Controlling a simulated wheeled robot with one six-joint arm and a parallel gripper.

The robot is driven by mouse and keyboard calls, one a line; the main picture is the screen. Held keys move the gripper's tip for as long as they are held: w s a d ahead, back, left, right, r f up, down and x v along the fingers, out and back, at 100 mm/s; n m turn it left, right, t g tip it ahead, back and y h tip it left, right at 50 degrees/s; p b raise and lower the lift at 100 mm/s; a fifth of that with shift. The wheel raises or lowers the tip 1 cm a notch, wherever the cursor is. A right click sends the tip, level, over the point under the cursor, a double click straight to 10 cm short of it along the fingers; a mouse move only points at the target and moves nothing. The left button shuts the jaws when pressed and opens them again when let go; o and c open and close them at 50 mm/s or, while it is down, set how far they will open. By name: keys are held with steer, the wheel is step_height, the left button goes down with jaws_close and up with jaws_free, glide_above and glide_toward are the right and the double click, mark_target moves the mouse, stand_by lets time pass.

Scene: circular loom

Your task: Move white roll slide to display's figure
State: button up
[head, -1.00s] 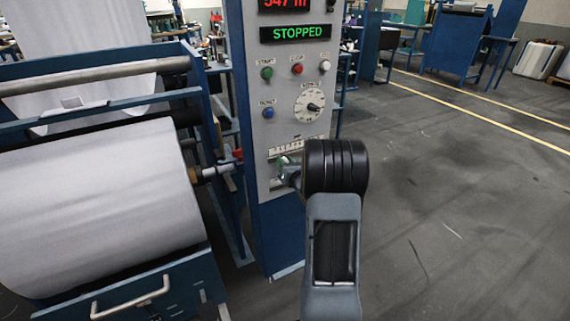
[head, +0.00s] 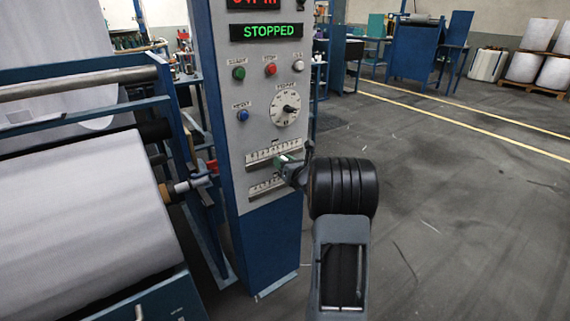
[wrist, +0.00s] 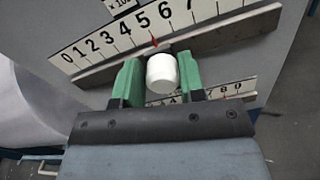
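The white slide knob (wrist: 162,73) sits on the upper scale (wrist: 120,35) in the wrist view. My gripper (wrist: 162,80) has its green fingers on both sides of the knob, with no clear gap. A red pointer (wrist: 154,42) above the knob stands at about the 5 mark. In the head view my gripper (head: 288,163) is at the front of the control panel (head: 225,150), by the upper scale (head: 262,155). The red display (head: 254,3) is cut off at the top edge, so its figure is not fully readable.
A second scale (head: 267,188) lies just below. The panel has a green STOPPED display (head: 266,31), buttons and a white dial (head: 286,108). A large white roll (head: 80,225) on a blue frame stands at left.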

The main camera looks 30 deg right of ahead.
steer(key=o, duration=0.3)
steer(key=shift+s, duration=0.2)
steer(key=s, duration=1.3)
steer(key=shift+s+d, duration=0.2)
